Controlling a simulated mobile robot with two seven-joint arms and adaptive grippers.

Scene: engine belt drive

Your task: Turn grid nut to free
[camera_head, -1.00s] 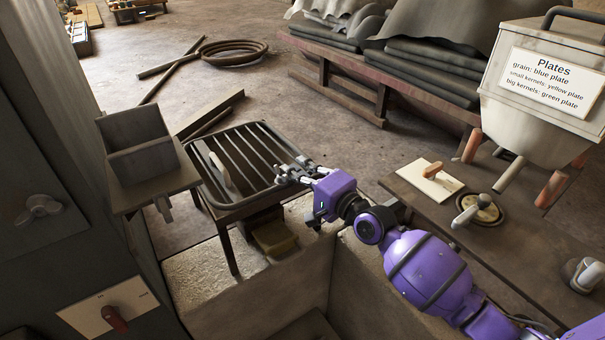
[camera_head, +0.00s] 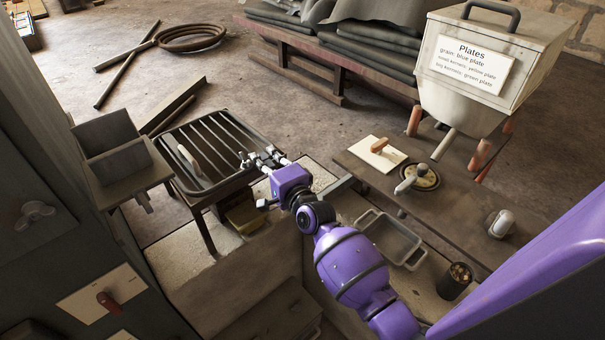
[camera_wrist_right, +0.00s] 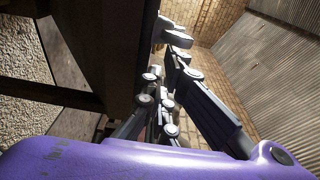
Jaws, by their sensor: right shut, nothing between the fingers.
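The grid (camera_head: 222,128), a dark metal frame with parallel bars, lies on a dark stand left of centre in the head view. A pale, flat, upright handle-like piece (camera_head: 189,164) rises from its left part. My right gripper (camera_head: 249,160) is at the grid's right edge, shut with nothing between its fingers. In the wrist view its fingers (camera_wrist_right: 177,38) are beside a dark beam. I cannot pick out the grid nut for certain; the gripper may hide it. A wing nut (camera_head: 35,214) sits on the grey panel at far left. My left gripper is not in view.
A two-part metal bin (camera_head: 115,160) stands left of the grid. A labelled plate hopper (camera_head: 470,75) stands behind.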

